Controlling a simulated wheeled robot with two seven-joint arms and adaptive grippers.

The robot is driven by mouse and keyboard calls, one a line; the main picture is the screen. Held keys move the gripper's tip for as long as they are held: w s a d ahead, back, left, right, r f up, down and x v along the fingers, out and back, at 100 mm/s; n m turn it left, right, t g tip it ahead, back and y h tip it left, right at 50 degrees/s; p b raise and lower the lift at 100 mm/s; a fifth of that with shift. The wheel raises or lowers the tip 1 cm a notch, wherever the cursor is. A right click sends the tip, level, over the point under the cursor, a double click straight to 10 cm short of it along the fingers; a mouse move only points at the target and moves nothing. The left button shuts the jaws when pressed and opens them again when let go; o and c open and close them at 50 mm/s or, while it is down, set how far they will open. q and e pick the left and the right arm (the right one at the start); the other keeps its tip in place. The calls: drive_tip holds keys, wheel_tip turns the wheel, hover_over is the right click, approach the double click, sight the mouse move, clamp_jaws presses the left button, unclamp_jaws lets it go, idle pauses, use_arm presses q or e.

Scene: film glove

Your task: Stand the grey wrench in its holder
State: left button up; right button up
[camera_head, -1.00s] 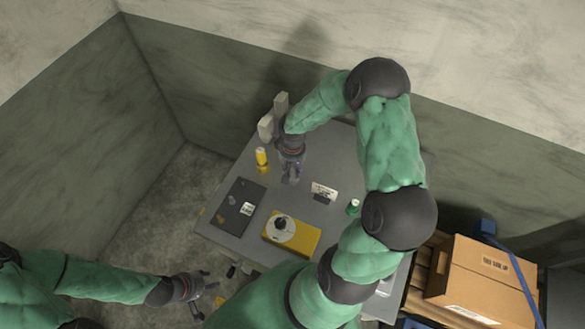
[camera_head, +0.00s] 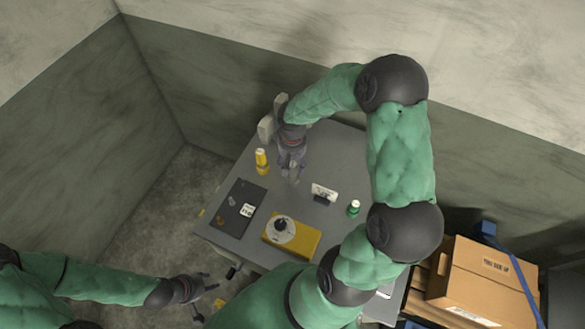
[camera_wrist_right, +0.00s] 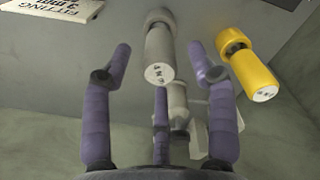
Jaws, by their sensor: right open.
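In the right wrist view a grey cylindrical piece (camera_wrist_right: 159,52), its labelled end towards the camera, appears upright on the table; it looks like the grey wrench. My right gripper (camera_wrist_right: 163,68) has its purple fingers apart on either side of it, with visible gaps. In the head view the right gripper (camera_head: 292,172) is over the table's back left part and largely hides the grey piece. Pale grey upright blocks (camera_head: 266,128) stand behind it; I cannot tell whether they are the holder. My left gripper (camera_head: 199,288) is open and empty at the lower left, away from the table.
A yellow upright piece (camera_head: 262,161) stands close to the left of my right gripper. A dark panel (camera_head: 231,210), a yellow box (camera_head: 303,240), a small sign (camera_head: 323,192) and a green bottle (camera_head: 353,208) are on the grey table (camera_head: 340,150). A cardboard box (camera_head: 470,280) is at right.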

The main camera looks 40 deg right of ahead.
wheel_tip(320, 180, up, 7)
drive_tip(key=shift+f, duration=0.1)
idle(0.7)
